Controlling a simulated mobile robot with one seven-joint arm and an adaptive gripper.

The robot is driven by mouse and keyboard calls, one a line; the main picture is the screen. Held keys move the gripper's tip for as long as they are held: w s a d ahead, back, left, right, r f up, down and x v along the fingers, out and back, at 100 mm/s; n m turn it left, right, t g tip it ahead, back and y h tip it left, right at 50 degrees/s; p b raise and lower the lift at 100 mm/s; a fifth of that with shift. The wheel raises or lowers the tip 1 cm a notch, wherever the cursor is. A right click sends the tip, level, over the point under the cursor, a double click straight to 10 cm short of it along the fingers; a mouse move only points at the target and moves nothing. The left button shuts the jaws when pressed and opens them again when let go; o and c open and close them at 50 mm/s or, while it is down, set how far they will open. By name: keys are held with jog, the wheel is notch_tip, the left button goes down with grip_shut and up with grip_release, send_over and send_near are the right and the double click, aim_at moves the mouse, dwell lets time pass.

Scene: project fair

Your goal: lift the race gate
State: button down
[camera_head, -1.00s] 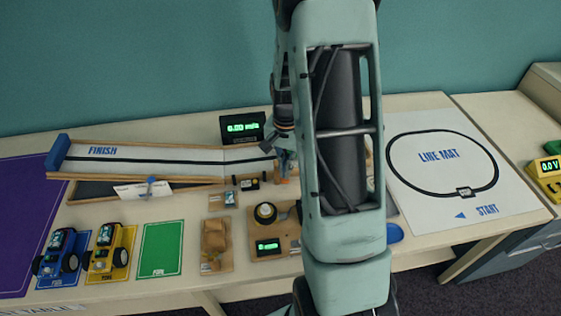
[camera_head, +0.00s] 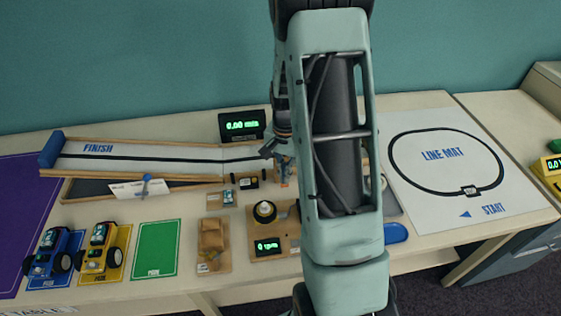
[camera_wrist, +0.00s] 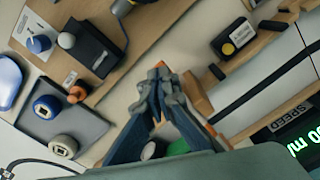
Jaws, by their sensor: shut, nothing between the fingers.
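My gripper shows in the wrist view (camera_wrist: 160,70) with its fingers together and nothing between them. In the head view its tip (camera_head: 281,158) is at the right end of the white sloped track (camera_head: 150,157), partly behind my arm. A small orange-brown block (camera_wrist: 197,93) is right beside the fingers in the wrist view; it may be part of the race gate, but I cannot tell. No piece is clearly recognisable as the gate, and my arm hides the part of the track to the right. I cannot tell whether the fingers touch the block.
A speed display (camera_head: 242,125) stands behind the track. A line mat (camera_head: 450,165) lies at right.

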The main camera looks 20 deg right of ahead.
jog(key=shift+f, duration=0.5)
